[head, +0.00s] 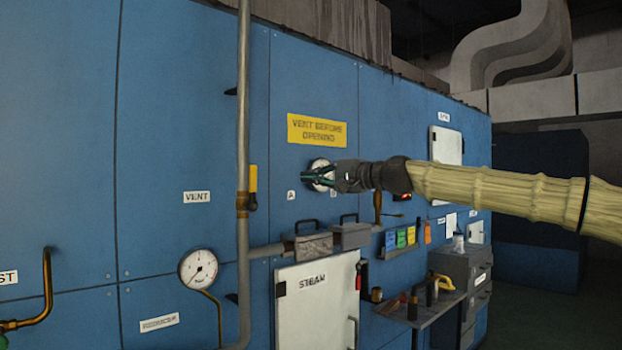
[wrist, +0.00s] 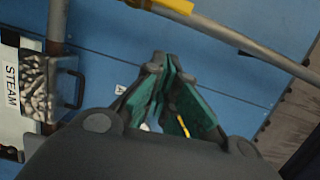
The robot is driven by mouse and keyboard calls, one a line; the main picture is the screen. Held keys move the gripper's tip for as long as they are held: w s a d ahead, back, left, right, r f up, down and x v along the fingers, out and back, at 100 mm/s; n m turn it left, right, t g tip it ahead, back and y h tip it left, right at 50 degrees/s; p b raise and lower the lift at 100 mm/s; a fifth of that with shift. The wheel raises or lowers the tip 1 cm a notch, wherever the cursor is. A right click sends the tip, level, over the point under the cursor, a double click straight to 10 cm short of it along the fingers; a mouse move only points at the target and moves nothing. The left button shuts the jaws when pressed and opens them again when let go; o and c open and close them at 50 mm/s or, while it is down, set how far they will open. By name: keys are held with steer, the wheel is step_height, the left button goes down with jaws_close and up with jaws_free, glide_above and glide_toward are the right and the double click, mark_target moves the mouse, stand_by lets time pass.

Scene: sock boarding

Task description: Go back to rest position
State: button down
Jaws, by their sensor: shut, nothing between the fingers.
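My gripper (head: 318,178) is at the end of my pale, sleeved arm, which reaches in from the right in the head view. It points left along the blue panel wall (head: 185,110), in front of a round white dial below the yellow "VENT BEFORE OPENING" sign (head: 317,130). The gripper hides part of that dial. In the wrist view my gripper (wrist: 165,100) shows its teal-padded fingers close together, with nothing held between them. I cannot tell whether the fingertips touch the panel.
A vertical pipe (head: 243,130) with a yellow-handled valve stands left of my gripper. A pressure gauge (head: 198,268) is lower left. Metal boxes (head: 312,246) sit on the steam cabinet (head: 318,305). A shelf with tools (head: 425,308) juts out lower right.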

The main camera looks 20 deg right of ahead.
stand_by(0.3)
